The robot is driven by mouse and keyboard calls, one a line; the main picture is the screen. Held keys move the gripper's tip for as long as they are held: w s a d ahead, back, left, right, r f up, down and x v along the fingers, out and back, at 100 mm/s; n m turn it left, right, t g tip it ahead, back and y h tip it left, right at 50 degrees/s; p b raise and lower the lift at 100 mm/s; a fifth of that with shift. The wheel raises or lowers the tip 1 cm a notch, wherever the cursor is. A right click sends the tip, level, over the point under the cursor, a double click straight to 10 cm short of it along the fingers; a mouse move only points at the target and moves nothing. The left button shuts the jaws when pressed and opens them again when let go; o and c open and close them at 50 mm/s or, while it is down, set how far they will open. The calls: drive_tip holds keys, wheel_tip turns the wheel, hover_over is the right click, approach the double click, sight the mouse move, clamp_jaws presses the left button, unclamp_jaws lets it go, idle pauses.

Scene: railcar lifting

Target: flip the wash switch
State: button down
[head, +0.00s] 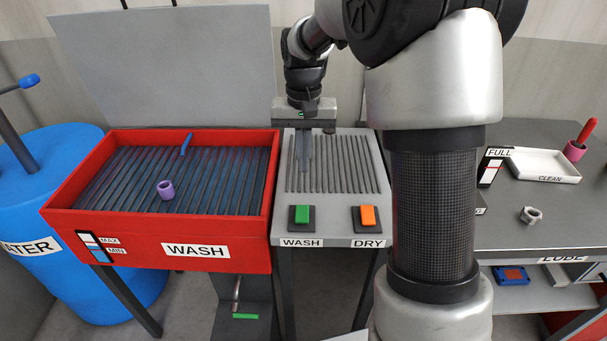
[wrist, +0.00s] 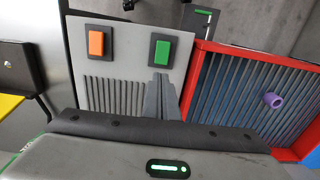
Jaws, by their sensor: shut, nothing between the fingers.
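The wash switch is a green rocker (head: 302,216) on a dark plate, above the WASH label on the grey panel (head: 327,217). It also shows in the wrist view (wrist: 162,52). My gripper (head: 304,168) is shut and empty. Its fingers point down over the ribbed part of the panel, behind the green switch in the head view. In the wrist view the closed fingertips (wrist: 160,80) appear just short of the green switch, with a small gap in the picture. Their height above the panel is hard to tell.
The orange dry switch (head: 367,216) sits right of the green one. The red wash basin (head: 120,235), with a purple ring (head: 166,190) inside, stands left of the panel. A blue water barrel (head: 50,160) is far left. A grey bench (head: 500,225) with a white tray (head: 541,163) is right.

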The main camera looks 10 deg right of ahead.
sight(304, 212)
wheel_tip(304, 212, down, 13)
drive_tip(key=shift+r+b, duration=0.15)
drive_tip(key=shift+b, duration=0.35)
drive_tip(key=shift+p, duration=0.5)
drive_tip(key=shift+w+f, duration=0.1)
drive_tip(key=shift+f, duration=0.1)
drive_tip(key=shift+s+a+r, duration=0.15)
drive_tip(key=shift+s+r, duration=0.15)
drive_tip(key=shift+s, duration=0.5)
